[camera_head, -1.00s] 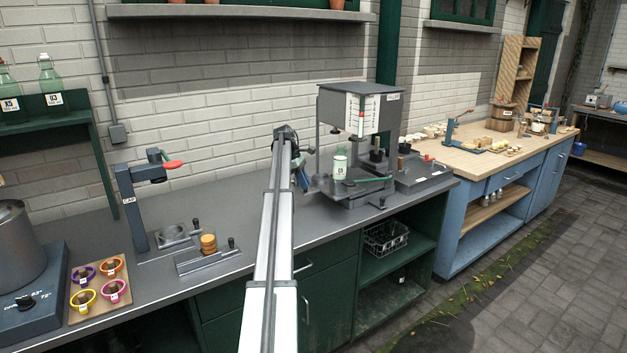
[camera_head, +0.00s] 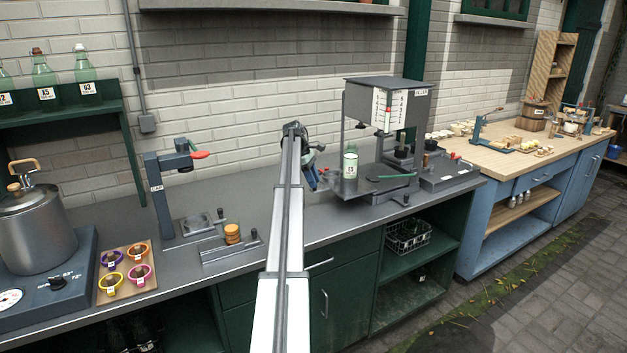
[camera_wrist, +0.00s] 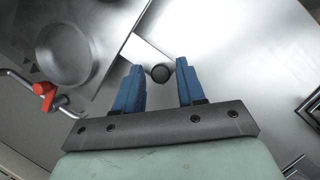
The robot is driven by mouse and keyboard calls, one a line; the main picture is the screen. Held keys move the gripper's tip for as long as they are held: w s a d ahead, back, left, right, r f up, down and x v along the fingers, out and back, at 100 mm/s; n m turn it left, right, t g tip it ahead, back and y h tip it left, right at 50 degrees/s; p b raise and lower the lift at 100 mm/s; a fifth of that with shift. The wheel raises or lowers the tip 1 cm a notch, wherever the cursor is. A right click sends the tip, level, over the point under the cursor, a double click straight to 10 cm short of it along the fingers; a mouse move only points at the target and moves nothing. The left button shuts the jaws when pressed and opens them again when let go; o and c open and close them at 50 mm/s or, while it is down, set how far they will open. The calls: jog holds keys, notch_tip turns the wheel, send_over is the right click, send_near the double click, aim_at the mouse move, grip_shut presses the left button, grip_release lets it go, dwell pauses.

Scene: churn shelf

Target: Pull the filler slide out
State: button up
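The filler (camera_head: 413,98) is a grey box on posts over a metal base on the counter. Its base has a green-edged part, and a small black knob (camera_head: 406,199) shows at the front. A labelled bottle (camera_head: 350,166) stands upright at its left. My gripper (camera_head: 312,180) is left of the bottle in the head view, partly hidden by my arm. In the wrist view my gripper (camera_wrist: 162,66) is open, with blue fingers apart. A round black knob (camera_wrist: 160,73) on a pale bar appears between the fingertips; contact is not visible. I cannot tell for certain which slide it belongs to.
The wrist view shows a round metal recess (camera_wrist: 65,55) and a red knob (camera_wrist: 44,89) on a bent rod. The counter (camera_head: 255,195) behind my arm is clear.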

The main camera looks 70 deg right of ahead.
jog(key=shift+o, duration=0.6)
jog(key=v, duration=1.4)
jog(key=shift+w+f, duration=0.1)
